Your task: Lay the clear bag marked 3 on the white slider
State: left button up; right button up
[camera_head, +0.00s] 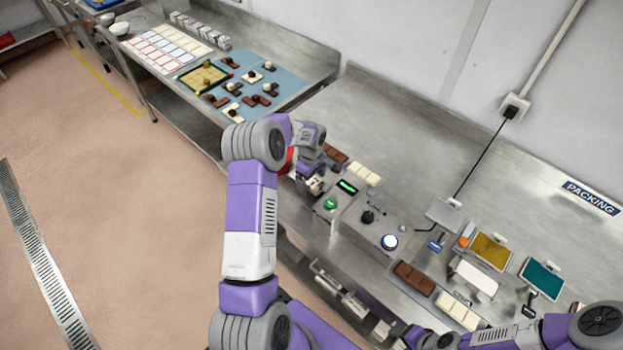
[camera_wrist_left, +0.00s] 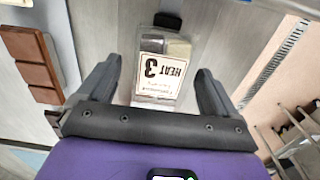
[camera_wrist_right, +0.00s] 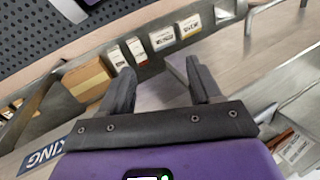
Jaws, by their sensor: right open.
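The clear bag marked 3 (camera_wrist_left: 160,66) shows in the left wrist view, its label upside down and a black piece at its far end. My left gripper (camera_wrist_left: 157,70) is open, with one finger on each side of the bag and visible gaps between. In the head view the left gripper (camera_head: 312,184) is low over the bench, beside the grey box with the green button; the bag cannot be made out there. A white slab (camera_head: 475,278) on the right part of the bench may be the white slider. My right gripper (camera_wrist_right: 160,68) is open and empty.
A control box (camera_head: 375,222) with a knob and lit button stands mid-bench. Chocolate bars (camera_head: 414,278) and cream bars (camera_head: 458,311) lie near its right side. Yellow (camera_head: 490,250) and teal (camera_head: 542,279) panels stand beyond. Labelled packs (camera_wrist_right: 163,38) line a rail in the right wrist view.

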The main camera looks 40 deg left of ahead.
pick_arm(q)
notch_tip(320, 180, up, 8)
jog(key=shift+f, duration=0.25)
dwell(0.4)
